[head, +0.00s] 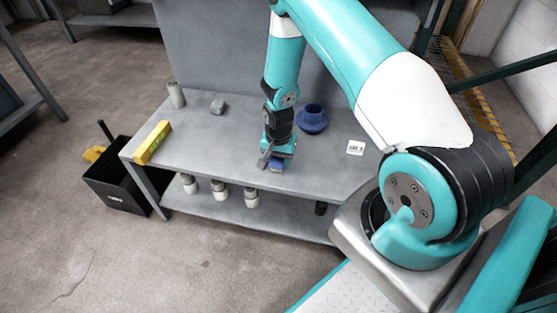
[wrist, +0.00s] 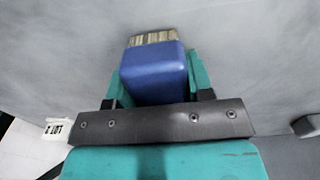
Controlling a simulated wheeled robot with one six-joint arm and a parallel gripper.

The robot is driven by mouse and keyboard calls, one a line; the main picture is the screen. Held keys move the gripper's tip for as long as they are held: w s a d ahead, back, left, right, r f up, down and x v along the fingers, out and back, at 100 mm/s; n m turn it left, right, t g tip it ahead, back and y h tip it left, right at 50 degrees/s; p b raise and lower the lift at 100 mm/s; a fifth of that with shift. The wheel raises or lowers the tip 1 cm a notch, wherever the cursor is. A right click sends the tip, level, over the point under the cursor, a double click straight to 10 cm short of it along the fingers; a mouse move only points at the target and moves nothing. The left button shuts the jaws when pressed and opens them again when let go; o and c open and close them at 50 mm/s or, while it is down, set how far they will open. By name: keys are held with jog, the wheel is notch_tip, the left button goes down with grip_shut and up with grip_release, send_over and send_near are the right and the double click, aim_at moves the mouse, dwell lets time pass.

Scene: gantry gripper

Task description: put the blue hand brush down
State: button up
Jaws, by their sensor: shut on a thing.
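The blue hand brush (wrist: 153,80) is between the two teal fingers of my gripper (wrist: 155,75) in the wrist view, with its pale bristles at the far end. My gripper is shut on it. In the head view my gripper (head: 277,160) is low over the front middle of the grey bench (head: 215,150), and a bit of the blue brush (head: 277,168) shows below it. I cannot tell whether the brush touches the bench top.
A blue cup on a saucer (head: 312,120) stands behind and right of my gripper. A small white sign (head: 355,148) is at the right, a yellow box (head: 152,142) at the left. A grey cylinder (head: 176,95) and grey lump (head: 217,105) are at the back.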

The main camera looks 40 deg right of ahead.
jog(key=shift+f, duration=0.2)
jog(key=o, duration=1.1)
jog(key=shift+r, duration=0.1)
jog(key=shift+o, duration=0.2)
jog(key=shift+r, duration=0.1)
